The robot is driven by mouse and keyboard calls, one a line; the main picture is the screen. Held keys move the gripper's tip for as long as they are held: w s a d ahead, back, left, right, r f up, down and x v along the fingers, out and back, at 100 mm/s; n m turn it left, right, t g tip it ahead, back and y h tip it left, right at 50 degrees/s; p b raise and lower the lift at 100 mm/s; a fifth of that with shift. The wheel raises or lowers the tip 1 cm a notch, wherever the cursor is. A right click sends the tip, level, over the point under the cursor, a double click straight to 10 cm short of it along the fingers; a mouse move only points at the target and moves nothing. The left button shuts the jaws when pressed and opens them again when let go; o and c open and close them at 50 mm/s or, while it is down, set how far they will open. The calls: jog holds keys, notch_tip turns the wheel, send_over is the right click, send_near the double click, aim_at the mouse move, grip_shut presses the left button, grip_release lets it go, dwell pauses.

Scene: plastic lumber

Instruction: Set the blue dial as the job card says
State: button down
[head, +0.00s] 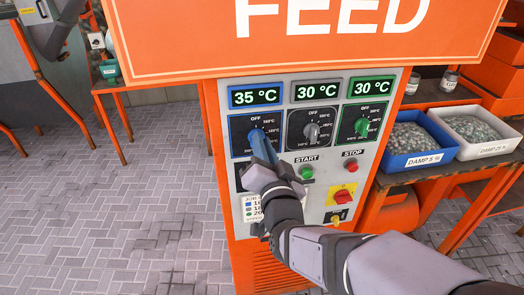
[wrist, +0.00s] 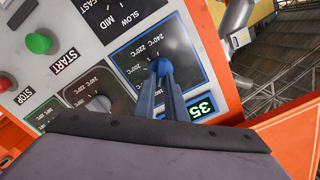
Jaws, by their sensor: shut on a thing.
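The blue dial (head: 256,135) is at the upper left of the control panel, on a dark plate with temperature marks. The display (head: 257,97) above it reads 35 °C. My gripper (head: 261,142) is shut on the blue dial. In the wrist view its two fingertips (wrist: 160,78) close around the blue knob (wrist: 160,66). The dial's pointer is hidden by the fingers, so its exact setting cannot be read. The job card (head: 250,209) is low on the panel, largely covered by my arm; its rows are only partly visible.
A grey dial (head: 312,131) and a green dial (head: 362,128) sit to the right, their displays each reading 30 °C. Below are a green START button (head: 307,172), a red STOP button (head: 351,166) and a red-and-yellow switch (head: 342,195). Bins of pellets (head: 417,160) stand right.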

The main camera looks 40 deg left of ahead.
dwell(0.4)
jog(key=c, duration=1.8)
grip_release()
jog(key=b+v, duration=0.2)
jog(key=v, duration=0.5)
jog(key=shift+s+d, duration=0.15)
